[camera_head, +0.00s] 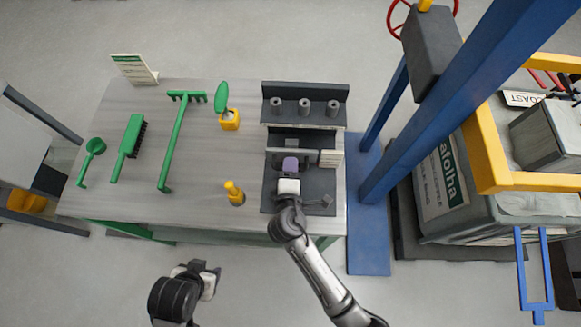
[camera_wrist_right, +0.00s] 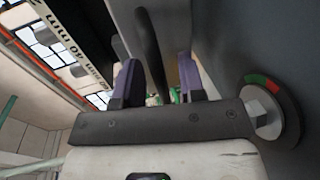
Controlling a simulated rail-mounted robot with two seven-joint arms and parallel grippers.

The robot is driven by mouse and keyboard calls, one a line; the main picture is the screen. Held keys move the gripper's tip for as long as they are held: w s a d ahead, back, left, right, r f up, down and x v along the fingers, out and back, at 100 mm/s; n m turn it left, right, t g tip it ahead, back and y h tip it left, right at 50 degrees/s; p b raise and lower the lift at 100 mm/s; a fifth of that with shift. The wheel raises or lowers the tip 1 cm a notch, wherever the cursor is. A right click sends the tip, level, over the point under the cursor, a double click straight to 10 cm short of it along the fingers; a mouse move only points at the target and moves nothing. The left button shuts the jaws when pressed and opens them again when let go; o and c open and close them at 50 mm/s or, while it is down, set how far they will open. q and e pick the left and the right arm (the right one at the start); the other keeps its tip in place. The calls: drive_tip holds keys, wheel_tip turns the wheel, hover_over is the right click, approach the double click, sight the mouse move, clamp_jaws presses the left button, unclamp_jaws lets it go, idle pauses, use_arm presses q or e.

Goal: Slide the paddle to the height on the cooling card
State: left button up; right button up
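My right gripper (camera_head: 290,162) reaches into the dark station (camera_head: 306,88) at the table's right side. In the right wrist view its two purple fingers (camera_wrist_right: 157,82) stand apart on either side of a dark rod (camera_wrist_right: 148,45), with gaps visible. I cannot tell whether this rod belongs to the paddle. A pale strip (camera_wrist_right: 72,48) with printed marks runs at upper left there.
A green scoop (camera_head: 94,147), brush (camera_head: 131,137) and rake (camera_head: 179,127) lie on the table (camera_head: 205,170). Yellow items stand near the middle. A round knob (camera_wrist_right: 266,105) with red and green marking sits beside my right gripper. A blue post (camera_head: 440,110) stands right.

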clamp_jaws()
idle(0.3)
idle(0.3)
